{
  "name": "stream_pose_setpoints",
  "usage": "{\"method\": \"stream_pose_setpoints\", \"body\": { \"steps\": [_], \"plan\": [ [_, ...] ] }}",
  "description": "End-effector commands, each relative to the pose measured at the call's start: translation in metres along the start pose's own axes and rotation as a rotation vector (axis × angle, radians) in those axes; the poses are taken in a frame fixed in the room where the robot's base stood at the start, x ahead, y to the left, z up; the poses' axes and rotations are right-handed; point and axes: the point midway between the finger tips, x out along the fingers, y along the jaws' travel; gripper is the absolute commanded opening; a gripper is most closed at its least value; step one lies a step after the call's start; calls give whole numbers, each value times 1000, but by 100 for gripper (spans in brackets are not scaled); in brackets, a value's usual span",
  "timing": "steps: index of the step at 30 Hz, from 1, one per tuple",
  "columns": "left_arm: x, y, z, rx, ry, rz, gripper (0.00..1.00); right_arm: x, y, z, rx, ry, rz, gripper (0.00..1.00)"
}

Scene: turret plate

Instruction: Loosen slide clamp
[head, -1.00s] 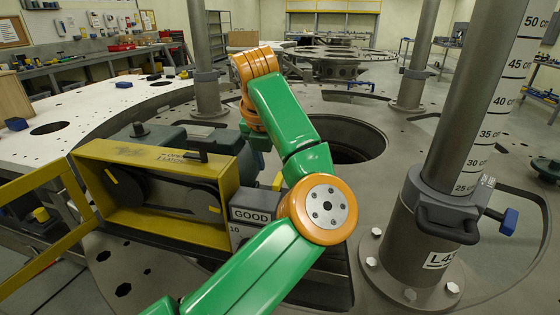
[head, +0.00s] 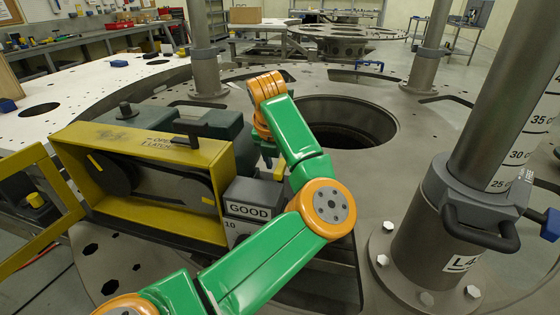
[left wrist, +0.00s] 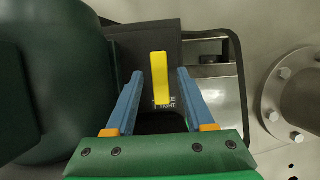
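A small yellow part also shows beside the grey block in the head view (head: 279,171). My left gripper (left wrist: 160,74) has two blue fingers spread apart, one on each side of the lever, with visible gaps. In the head view it points down behind the grey GOOD block (head: 250,208), mostly hidden by my arm. My right gripper is not in view.
A yellow-framed belt housing (head: 150,190) and a dark green motor (head: 205,125) stand left of my arm. A round hole (head: 345,115) opens behind it. A thick column with a grey collar (head: 470,200) and blue knob stands at right.

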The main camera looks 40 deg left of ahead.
Motion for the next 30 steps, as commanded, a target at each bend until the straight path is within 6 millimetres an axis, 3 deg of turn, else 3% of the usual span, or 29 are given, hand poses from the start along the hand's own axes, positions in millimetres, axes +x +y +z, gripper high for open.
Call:
{"method": "stream_pose_setpoints", "body": {
  "steps": [1,5,6,19,30],
  "plan": [
    [0,0,0,0,0,0,39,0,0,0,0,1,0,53],
    [0,0,0,0,0,0,4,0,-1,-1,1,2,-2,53],
    [0,0,0,0,0,0,0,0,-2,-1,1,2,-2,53],
    [0,-1,0,-58,-1,25,0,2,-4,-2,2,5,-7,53],
    [-2,-3,2,-330,-3,138,0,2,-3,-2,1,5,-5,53]
  ]
}}
